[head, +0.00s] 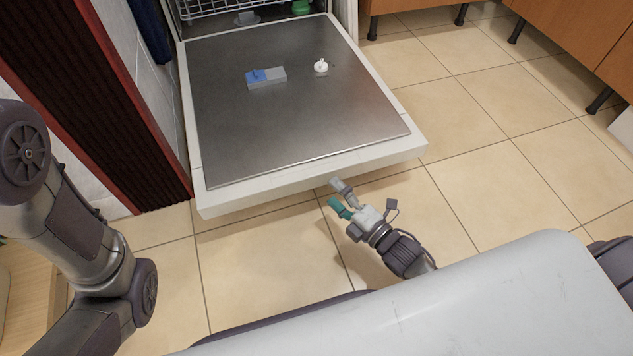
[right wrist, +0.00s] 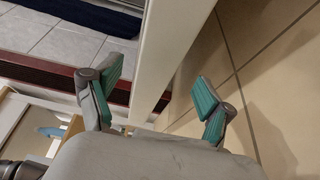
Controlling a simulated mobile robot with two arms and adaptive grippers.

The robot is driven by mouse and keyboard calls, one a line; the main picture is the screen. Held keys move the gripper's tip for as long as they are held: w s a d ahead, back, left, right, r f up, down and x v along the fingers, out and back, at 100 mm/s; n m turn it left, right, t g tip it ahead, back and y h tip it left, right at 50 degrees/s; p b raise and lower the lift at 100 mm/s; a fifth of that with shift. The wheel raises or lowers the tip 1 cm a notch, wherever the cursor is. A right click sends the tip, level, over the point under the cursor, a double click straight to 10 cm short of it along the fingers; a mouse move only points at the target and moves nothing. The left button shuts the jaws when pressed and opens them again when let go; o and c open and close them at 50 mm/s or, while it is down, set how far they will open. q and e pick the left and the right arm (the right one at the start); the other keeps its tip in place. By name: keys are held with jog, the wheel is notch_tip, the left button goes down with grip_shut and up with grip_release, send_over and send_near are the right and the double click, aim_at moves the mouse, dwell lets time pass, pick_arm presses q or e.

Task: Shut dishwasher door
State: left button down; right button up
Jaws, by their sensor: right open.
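The dishwasher door (head: 300,110) is folded down open, its steel inner face up and its white rim around it. My right gripper (head: 338,194) is open and empty, at the front edge of the door, right of the middle. In the right wrist view the white edge of the door (right wrist: 172,60) shows in line with the gap between the two green-padded fingers (right wrist: 160,92). I cannot tell whether a finger touches it. My left arm is at the left of the head view, and its gripper is out of frame.
A blue and grey block (head: 266,77) and a small white cap (head: 321,66) are on the door's inner face. The wire rack (head: 215,8) is at the back. Wooden cabinets (head: 580,40) on dark legs stand at the right. The tiled floor (head: 500,150) between is clear.

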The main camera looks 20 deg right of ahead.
aim_at(320, 182)
jog(key=b+x, duration=0.2)
jog(key=x, duration=0.3)
jog(key=shift+w+a+f+b, duration=0.15)
jog(key=shift+w+b, duration=0.1)
jog(key=shift+b, duration=0.15)
jog(key=shift+w+a+r, duration=0.2)
jog(key=shift+w, duration=0.2)
grip_shut()
